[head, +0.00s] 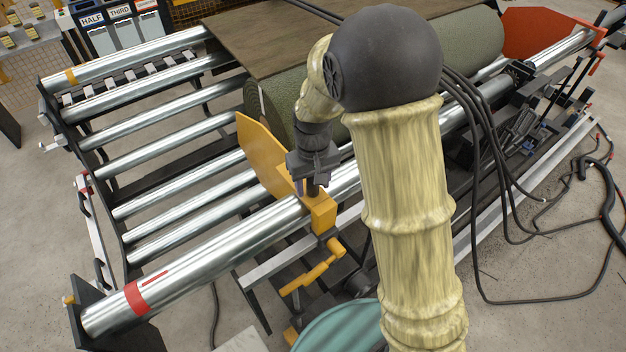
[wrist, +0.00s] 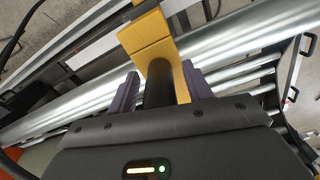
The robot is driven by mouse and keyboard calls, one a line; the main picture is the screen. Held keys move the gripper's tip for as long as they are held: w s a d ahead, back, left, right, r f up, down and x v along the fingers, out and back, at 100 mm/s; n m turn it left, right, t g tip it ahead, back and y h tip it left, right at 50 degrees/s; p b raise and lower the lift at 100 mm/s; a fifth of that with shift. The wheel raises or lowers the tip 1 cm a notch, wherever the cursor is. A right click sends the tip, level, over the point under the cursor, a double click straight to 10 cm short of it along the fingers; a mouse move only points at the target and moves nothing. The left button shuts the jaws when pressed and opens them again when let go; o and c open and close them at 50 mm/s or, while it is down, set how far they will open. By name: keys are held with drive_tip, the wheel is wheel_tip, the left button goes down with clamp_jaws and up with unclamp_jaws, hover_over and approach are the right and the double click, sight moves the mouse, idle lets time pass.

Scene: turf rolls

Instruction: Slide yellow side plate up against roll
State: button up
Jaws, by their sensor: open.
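The yellow side plate (head: 262,155) stands upright on a steel tube, its bracket (head: 322,215) around the tube. The green turf roll (head: 285,92) lies behind and to the right of the plate. The plate overlaps the roll's near end, so I cannot tell whether they touch. My gripper (head: 312,188) points down over the bracket. In the wrist view its purple fingers (wrist: 160,88) are apart, one on each side of a dark upright post (wrist: 158,84) in front of the yellow bracket (wrist: 150,40). I cannot tell whether either finger touches the post.
A red side plate (head: 540,32) stands at the roll's far end. The steel tube (head: 215,242) has a red band (head: 137,297) near its left end. A yellow crank (head: 315,270) hangs below the bracket. Bare rollers (head: 165,153) lie left. Black hoses (head: 500,200) hang at right.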

clamp_jaws()
drive_tip(key=w+d, duration=0.3)
drive_tip(key=d, duration=0.1)
drive_tip(key=w+d, duration=0.2)
drive_tip(key=d, duration=0.2)
drive_tip(key=w+d, duration=0.3)
drive_tip(key=d, duration=0.1)
drive_tip(key=shift+w+d+r, duration=0.1)
drive_tip(key=shift+w+d, duration=0.1)
drive_tip(key=shift+w, duration=0.15)
drive_tip(key=shift+a, duration=0.1)
unclamp_jaws()
drive_tip(key=shift+s, duration=0.1)
wheel_tip(320, 180, up, 17)
drive_tip(key=b, duration=0.3)
drive_tip(key=shift+r, duration=0.15)
